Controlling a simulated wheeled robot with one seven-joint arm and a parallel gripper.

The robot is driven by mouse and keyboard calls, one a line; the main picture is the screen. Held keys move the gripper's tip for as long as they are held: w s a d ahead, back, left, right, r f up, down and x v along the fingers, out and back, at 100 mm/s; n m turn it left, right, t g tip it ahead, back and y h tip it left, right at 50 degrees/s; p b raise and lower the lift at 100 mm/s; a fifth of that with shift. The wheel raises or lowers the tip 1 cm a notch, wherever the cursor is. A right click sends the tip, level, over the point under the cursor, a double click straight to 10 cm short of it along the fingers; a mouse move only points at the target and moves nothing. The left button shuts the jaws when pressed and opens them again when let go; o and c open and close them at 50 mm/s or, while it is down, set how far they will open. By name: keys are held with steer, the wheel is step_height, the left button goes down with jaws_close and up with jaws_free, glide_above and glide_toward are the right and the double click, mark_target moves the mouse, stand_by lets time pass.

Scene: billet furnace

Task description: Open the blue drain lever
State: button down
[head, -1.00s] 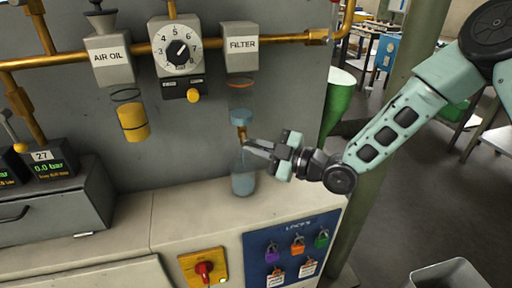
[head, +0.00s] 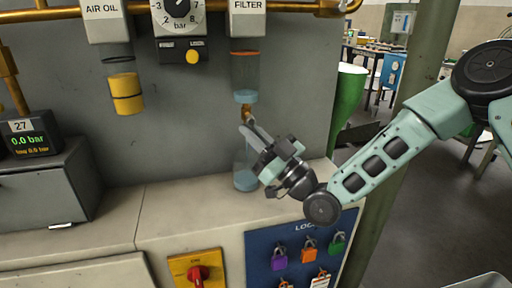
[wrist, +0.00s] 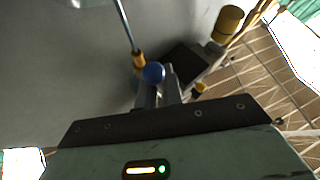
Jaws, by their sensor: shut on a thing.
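The filter (head: 246,70) hangs from the brass pipe, its clear bowl holding a little blue liquid at the bottom. A small brass drain valve (head: 246,110) sits under the bowl; it also shows in the wrist view (wrist: 138,60). The blue drain lever shows as a round blue knob (wrist: 154,72) beside the brass valve in the wrist view; in the head view my fingers hide it. My gripper (head: 248,127) is shut on the lever just below the valve, its fingers pointing up and left. It also shows in the wrist view (wrist: 158,92). The lever's exact angle is hard to tell.
A clear jar (head: 245,180) with blue liquid stands on the bench ledge below the valve, close behind my gripper. The AIR OIL unit (head: 126,92) and the regulator (head: 181,25) are to the left. The blue lock panel (head: 262,245) is below.

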steer(key=shift+s+a+f+m+t+b, duration=0.1)
steer(key=shift+m+t+b, duration=0.35)
steer(key=shift+m, duration=0.15)
steer(key=shift+a+f+m+t+b, duration=0.1)
steer(key=shift+m+t+b, duration=0.3)
steer(key=shift+m, duration=0.2)
steer(key=shift+r+m+t, duration=0.1)
steer(key=shift+m+t, duration=0.2)
steer(key=shift+t, duration=0.05)
steer(key=c, duration=1.5)
jaws_free()
steer(key=shift+c, duration=0.2)
steer(key=shift+s+d+f, duration=0.3)
steer(key=s+d+f, duration=0.1)
steer(key=s+d, duration=0.7)
steer(key=d, duration=0.2)
steer(key=shift+s+d, duration=0.15)
steer(key=shift+s, duration=0.25)
